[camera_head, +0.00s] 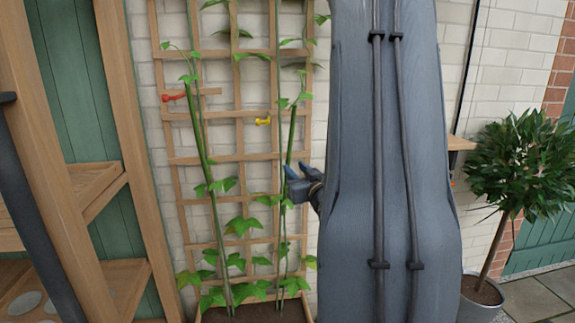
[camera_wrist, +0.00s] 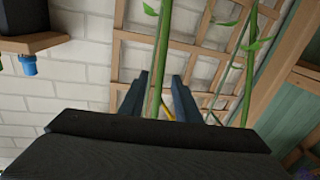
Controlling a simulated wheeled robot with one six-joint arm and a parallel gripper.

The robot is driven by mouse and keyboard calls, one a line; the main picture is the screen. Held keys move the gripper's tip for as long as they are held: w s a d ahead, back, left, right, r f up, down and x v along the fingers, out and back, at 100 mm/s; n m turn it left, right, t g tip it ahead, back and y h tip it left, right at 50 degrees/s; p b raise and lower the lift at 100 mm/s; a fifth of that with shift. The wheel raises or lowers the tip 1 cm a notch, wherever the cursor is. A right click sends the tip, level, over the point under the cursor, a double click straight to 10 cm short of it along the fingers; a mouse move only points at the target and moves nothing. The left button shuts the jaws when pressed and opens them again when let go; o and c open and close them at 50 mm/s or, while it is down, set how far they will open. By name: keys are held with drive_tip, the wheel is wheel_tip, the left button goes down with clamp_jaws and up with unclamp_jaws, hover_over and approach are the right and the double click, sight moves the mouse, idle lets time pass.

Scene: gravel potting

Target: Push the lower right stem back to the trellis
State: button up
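The right stem (camera_head: 290,150) is green and leans a little, in front of the wooden trellis (camera_head: 222,158). My gripper (camera_head: 296,172) is beside its lower half, coming from the right. In the wrist view the right stem (camera_wrist: 163,40) runs between the two fingers of my gripper (camera_wrist: 160,90). The fingers stand apart, with a gap visible on the stem's right side; I cannot tell whether the left finger touches it. A yellow clip (camera_head: 263,120) sits on the trellis left of the right stem, and its yellow shows between the fingers in the wrist view (camera_wrist: 168,113).
The left stem (camera_head: 203,140) rises beside a red clip (camera_head: 173,97). A planter (camera_head: 308,308) holds soil below. A wooden shelf (camera_head: 85,185) stands at the left. A potted bush (camera_head: 483,290) stands at the right. My arm hides much of the wall right of the trellis.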

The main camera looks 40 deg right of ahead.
sight(289, 163)
drive_tip(key=p+x, duration=0.1)
drive_tip(key=x, duration=0.6)
drive_tip(key=shift+a, duration=0.1)
drive_tip(key=shift+c, duration=0.2)
clamp_jaws()
